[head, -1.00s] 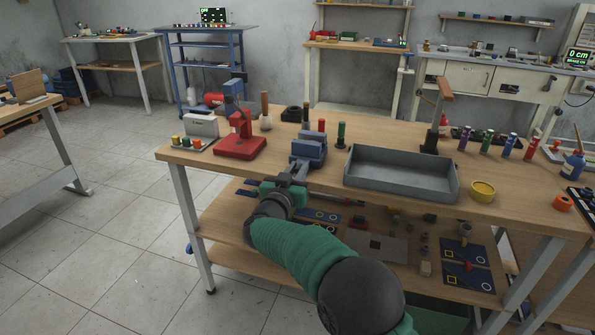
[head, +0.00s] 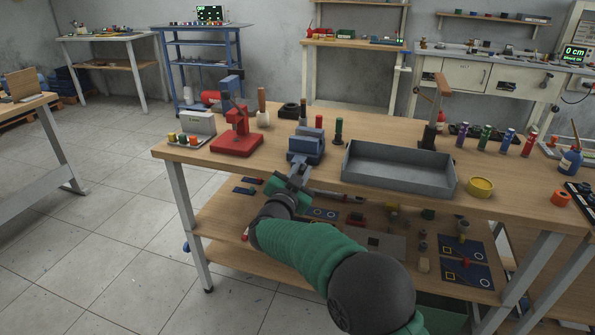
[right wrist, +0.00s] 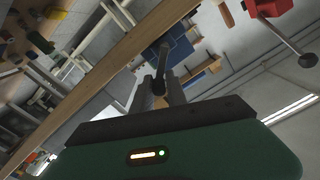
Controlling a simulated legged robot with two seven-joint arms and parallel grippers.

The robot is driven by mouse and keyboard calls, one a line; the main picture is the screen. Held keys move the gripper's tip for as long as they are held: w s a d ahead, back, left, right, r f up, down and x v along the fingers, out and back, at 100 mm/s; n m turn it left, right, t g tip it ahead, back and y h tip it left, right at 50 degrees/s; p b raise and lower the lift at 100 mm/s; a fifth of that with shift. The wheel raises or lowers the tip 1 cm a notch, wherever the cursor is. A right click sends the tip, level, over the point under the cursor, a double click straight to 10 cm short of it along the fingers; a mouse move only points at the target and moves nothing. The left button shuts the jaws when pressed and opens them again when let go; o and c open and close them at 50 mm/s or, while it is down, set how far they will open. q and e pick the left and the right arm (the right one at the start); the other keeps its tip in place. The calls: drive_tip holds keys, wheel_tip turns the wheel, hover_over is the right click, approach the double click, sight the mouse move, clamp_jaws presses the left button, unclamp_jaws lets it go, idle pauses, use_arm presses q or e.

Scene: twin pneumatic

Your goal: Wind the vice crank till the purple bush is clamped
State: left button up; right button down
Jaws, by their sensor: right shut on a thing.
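The blue vice (head: 306,147) stands at the near edge of the wooden bench. My right gripper (head: 298,174) is at the vice's near side, just off the bench edge, shut on the vice crank. In the right wrist view the dark crank (right wrist: 161,62) runs between the fingertips (right wrist: 161,88), with the blue vice (right wrist: 180,52) behind it. The crank is mostly hidden by the gripper in the head view. I cannot make out the purple bush in the vice or whether the jaws touch it. My left gripper is not in view.
A grey tray (head: 400,187) stands to the right of the vice, and a red press (head: 237,143) to its left. A green-topped peg (head: 338,130) and a red one stand behind the vice. A lower shelf (head: 225,222) with small parts lies under the bench.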

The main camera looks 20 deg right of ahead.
drive_tip(key=w+a+f+m+b, duration=0.1)
drive_tip(key=f+m+b, duration=0.3)
drive_tip(key=m+b, duration=0.6)
drive_tip(key=w+a+f+m+b, duration=0.1)
drive_tip(key=a+f+m+b, duration=0.1)
drive_tip(key=m+b, duration=0.9)
drive_tip(key=f+m, duration=0.1)
drive_tip(key=m, duration=0.6)
drive_tip(key=shift+a+f, duration=0.3)
drive_tip(key=shift+f, duration=0.05)
drive_tip(key=shift+w+r, duration=0.1)
drive_tip(key=c, duration=1.4)
unclamp_jaws()
drive_tip(key=shift+w, duration=0.1)
drive_tip(key=shift+c, duration=0.2)
drive_tip(key=shift+o, duration=0.3)
